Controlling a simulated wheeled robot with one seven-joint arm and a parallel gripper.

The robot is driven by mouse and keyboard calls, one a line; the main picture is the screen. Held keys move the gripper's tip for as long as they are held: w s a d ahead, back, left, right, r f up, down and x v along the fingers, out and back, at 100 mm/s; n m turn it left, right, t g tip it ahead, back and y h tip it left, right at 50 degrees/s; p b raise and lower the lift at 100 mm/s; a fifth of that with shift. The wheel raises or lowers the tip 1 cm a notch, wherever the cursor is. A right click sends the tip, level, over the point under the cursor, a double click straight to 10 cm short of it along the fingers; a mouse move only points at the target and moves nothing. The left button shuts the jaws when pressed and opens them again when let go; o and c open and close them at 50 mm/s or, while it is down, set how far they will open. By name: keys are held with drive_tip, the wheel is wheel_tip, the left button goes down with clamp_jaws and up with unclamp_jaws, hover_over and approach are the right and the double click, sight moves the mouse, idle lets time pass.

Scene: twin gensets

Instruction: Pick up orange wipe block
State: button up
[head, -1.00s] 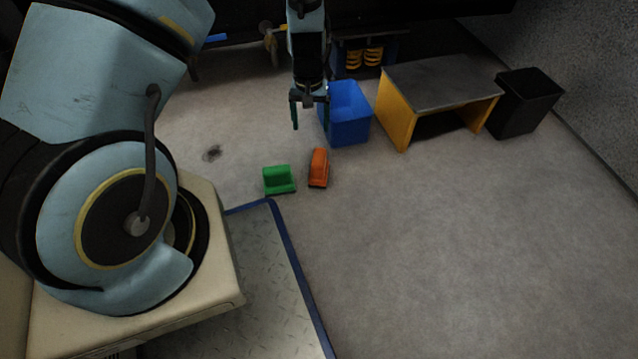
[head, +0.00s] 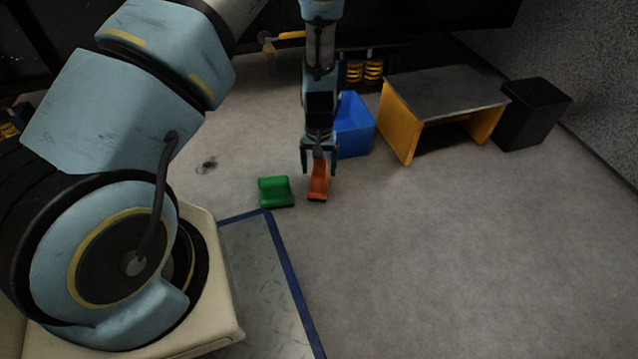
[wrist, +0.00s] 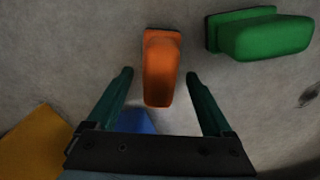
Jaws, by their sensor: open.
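The orange wipe block (head: 318,183) lies on the grey floor in the head view, to the right of a green block (head: 275,191). In the wrist view the orange block (wrist: 161,70) stands out ahead, its near end between the fingertip lines, with a gap on each side. My gripper (head: 319,172) is open and empty over the orange block in the head view. Its two dark green fingers also show in the wrist view (wrist: 160,75), one on each side of the block. I cannot tell the exact height left between fingertips and block.
The green block (wrist: 262,36) is close on the right in the wrist view. A blue bin (head: 355,130) stands just behind my gripper. A yellow-sided bench (head: 445,88) and a black bin (head: 532,112) stand at the right. The floor in front is clear.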

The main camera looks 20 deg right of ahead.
wheel_tip(320, 180, down, 4)
drive_tip(key=shift+r+b, duration=0.1)
drive_tip(key=shift+b, duration=0.95)
drive_tip(key=shift+r, duration=0.1)
drive_tip(key=shift+c, duration=0.2)
clamp_jaws()
